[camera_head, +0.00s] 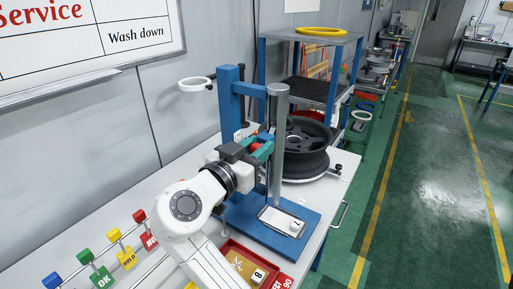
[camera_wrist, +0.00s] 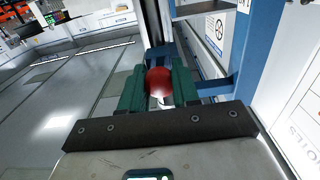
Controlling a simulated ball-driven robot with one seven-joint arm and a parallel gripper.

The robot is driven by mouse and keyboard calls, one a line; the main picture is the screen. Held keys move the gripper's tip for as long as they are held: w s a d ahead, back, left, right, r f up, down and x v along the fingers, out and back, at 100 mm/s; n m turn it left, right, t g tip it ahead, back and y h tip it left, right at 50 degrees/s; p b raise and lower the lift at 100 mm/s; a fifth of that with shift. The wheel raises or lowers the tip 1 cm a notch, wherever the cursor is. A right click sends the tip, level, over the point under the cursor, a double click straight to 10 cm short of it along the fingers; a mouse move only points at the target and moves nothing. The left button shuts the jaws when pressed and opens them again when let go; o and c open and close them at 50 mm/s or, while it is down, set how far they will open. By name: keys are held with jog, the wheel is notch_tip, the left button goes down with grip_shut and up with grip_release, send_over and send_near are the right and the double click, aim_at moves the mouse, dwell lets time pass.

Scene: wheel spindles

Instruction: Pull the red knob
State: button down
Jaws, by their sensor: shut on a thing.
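The red knob (camera_wrist: 158,80) is a round, glossy ball. In the wrist view it sits between the two green fingers of my gripper (camera_wrist: 158,93), which is shut on it. In the head view a little of the red knob (camera_head: 254,147) shows between the fingers of my gripper (camera_head: 260,150), beside the grey upright column (camera_head: 278,135) of a blue stand (camera_head: 229,97). The fingers and wrist hide most of the knob and whatever it is mounted on.
A dark wheel (camera_head: 307,150) lies right behind the column. The stand's blue base carries a white plate marked 7 (camera_head: 283,221). A red tray (camera_head: 239,264) and several coloured tag blocks lie at the front. A shelf unit (camera_head: 310,40) stands behind; floor at right is open.

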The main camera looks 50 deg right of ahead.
jog(key=shift+a, duration=0.15)
jog(key=shift+a+b, duration=0.8)
jog(key=shift+b, duration=0.1)
jog(key=c, duration=0.9)
grip_release()
jog(key=shift+o, duration=0.2)
jog(key=a+b, duration=0.2)
jog(key=a, duration=0.8)
jog(key=shift+s+a+b, duration=0.25)
jog(key=shift+a+b, duration=0.15)
